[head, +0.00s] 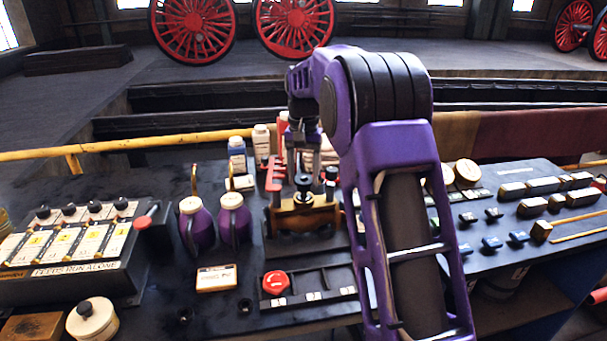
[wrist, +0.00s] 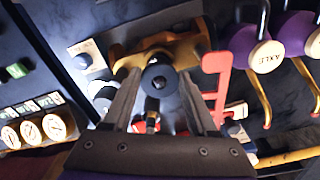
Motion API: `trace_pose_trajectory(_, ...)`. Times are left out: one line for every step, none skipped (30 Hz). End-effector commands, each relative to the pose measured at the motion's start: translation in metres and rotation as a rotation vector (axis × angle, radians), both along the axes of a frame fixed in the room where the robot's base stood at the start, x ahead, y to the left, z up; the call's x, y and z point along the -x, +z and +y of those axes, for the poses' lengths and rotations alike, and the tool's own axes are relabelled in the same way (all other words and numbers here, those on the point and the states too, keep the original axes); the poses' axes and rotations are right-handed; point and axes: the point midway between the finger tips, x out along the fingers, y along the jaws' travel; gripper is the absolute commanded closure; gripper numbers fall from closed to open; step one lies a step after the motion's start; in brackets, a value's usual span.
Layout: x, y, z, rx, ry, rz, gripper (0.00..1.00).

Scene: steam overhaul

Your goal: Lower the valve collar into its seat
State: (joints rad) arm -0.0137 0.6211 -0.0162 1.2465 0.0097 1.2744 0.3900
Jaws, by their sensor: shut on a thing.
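My gripper (head: 303,160) points down over the brass fixture (head: 304,216) in the head view. In the wrist view its two fingers close on a dark round part with a raised centre, which I take for the valve collar (wrist: 159,82). The collar also shows in the head view (head: 303,184), just above or at the fixture. The brass body shows behind it in the wrist view (wrist: 181,48). The collar's underside and the seat opening are hidden, so I cannot tell whether they touch.
A red bracket (head: 275,174) stands close to the left of the fixture. Two purple jugs (head: 234,220) are farther left. A red button (head: 275,283) sits in front. Bottles (head: 237,155) stand behind, and a switch box (head: 70,240) is at far left.

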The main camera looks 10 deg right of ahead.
Motion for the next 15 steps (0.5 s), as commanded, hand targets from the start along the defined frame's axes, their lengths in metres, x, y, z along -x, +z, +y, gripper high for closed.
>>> trace_pose_trajectory(-0.0002, 0.0006, -0.0001, 0.000, 0.000, -0.001, 1.00)
trace_pose_trajectory(-0.0002, 0.0007, 0.0000, 0.000, 0.000, -0.001, 1.00)
trace_pose_trajectory(-0.0002, 0.0007, 0.0000, 0.000, 0.000, -0.001, 1.00)
trace_pose_trajectory(-0.0002, 0.0007, 0.0000, 0.000, 0.000, -0.001, 1.00)
trace_pose_trajectory(-0.0002, 0.0007, 0.0000, 0.000, 0.000, -0.001, 1.00)
trace_pose_trajectory(-0.0002, 0.0007, 0.0000, 0.000, 0.000, -0.001, 1.00)
trace_pose_trajectory(-0.0002, 0.0005, 0.0000, 0.000, 0.000, -0.001, 1.00)
trace_pose_trajectory(-0.0002, 0.0002, 0.0000, 0.000, 0.000, -0.001, 1.00)
trace_pose_trajectory(-0.0002, -0.0004, 0.0000, 0.000, 0.000, -0.001, 1.00)
trace_pose_trajectory(-0.0002, -0.0009, 0.0000, 0.000, 0.000, -0.001, 1.00)
trace_pose_trajectory(-0.0002, -0.0017, -0.0001, 0.000, 0.000, -0.001, 1.00)
trace_pose_trajectory(-0.0001, -0.0027, 0.0000, 0.000, 0.000, -0.001, 1.00)
trace_pose_trajectory(-0.0001, -0.0036, 0.0001, 0.000, 0.000, -0.001, 1.00)
trace_pose_trajectory(-0.0002, -0.0045, 0.0000, 0.000, 0.000, -0.001, 1.00)
trace_pose_trajectory(-0.0002, -0.0058, 0.0000, 0.000, 0.000, -0.001, 1.00)
